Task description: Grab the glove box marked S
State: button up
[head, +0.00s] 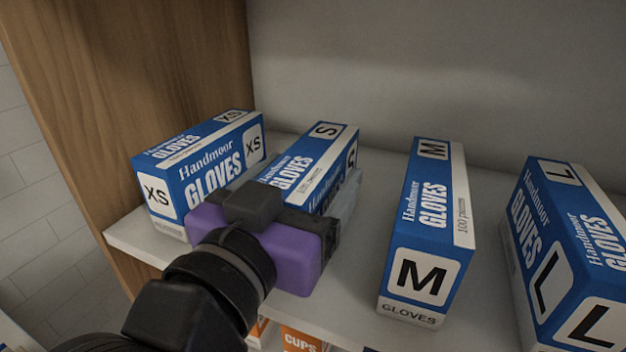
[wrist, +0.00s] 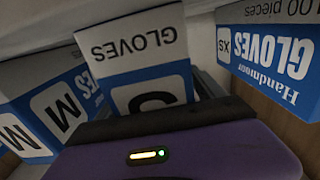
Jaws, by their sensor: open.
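The glove box marked S (head: 322,150) is blue and white and lies on the shelf between the XS and M boxes. My gripper (head: 335,215) is at its near end and hides the lower front of the box in the head view. In the wrist view the S box (wrist: 135,52) is upside down, straight ahead, with its GLOVES strip and part of the S label showing. My gripper is open, with a finger visible along the right side of the box. The other finger and any contact are hard to make out.
The XS box (head: 197,165) stands close on the left, near the wooden side panel (head: 150,60). The M box (head: 428,225) stands to the right with a gap of bare shelf (head: 365,240). The L box (head: 570,255) is farther right. A CUPS box (head: 300,338) shows below the shelf.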

grip_shut()
dwell(0.3)
